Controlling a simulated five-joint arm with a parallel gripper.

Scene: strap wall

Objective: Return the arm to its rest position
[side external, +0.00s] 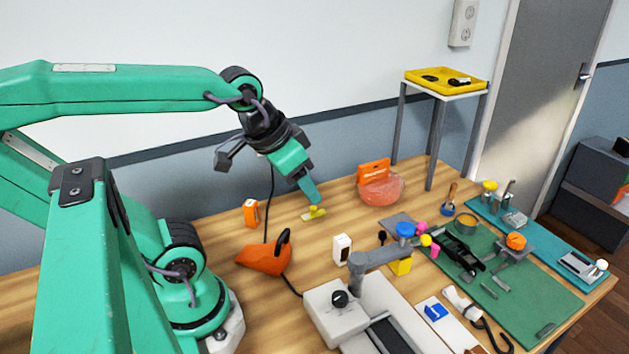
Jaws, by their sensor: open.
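My arm is green with dark joints and reaches in from the left, over the wooden table (215,228). My gripper (309,190) hangs at its end, pointing down and slightly right. The jaws are open, and I see nothing held between them. From this angle the gap between the fingers is hard to make out. A small yellow piece (313,213) shows just below the fingertips. It appears to lie on the table, but I cannot tell whether the fingers touch it.
Near my gripper are an orange box (251,212), an orange iron-like tool (265,259), a white block (342,248) and a pinkish round container (381,188). A grey-white machine (334,312) stands in front. A green mat (525,291) with several parts lies right. A tall stand holds a yellow tray (420,74).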

